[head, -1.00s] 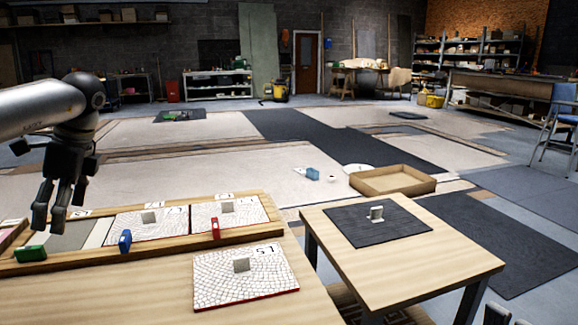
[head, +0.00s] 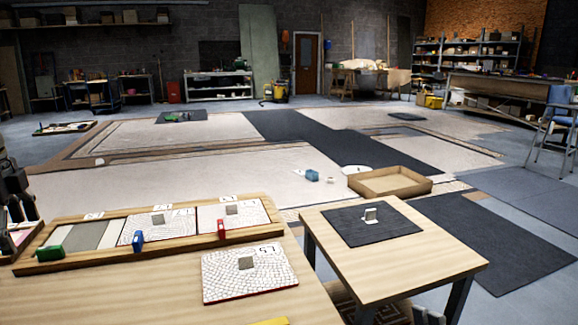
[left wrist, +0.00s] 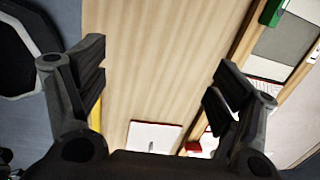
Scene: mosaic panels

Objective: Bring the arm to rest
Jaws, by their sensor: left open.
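My left gripper (head: 18,195) is at the left edge of the head view, partly cut off, beside the tray's left end. In the left wrist view (left wrist: 158,85) its two fingers are wide apart with nothing between them but the tabletop beyond. Dark fingertips of my right gripper (head: 428,315) show at the bottom edge; their opening is unclear. A wooden tray (head: 130,253) holds mosaic panels (head: 157,228) (head: 232,213) with grey blocks on them. A loose mosaic panel (head: 250,285) lies on the table in front of the tray.
Green (head: 50,253), blue (head: 138,240) and red (head: 221,229) clips sit along the tray's front edge. A small side table (head: 405,275) to the right bears a dark mat (head: 345,225) with a small block. An open box (head: 390,190) lies on the floor behind.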

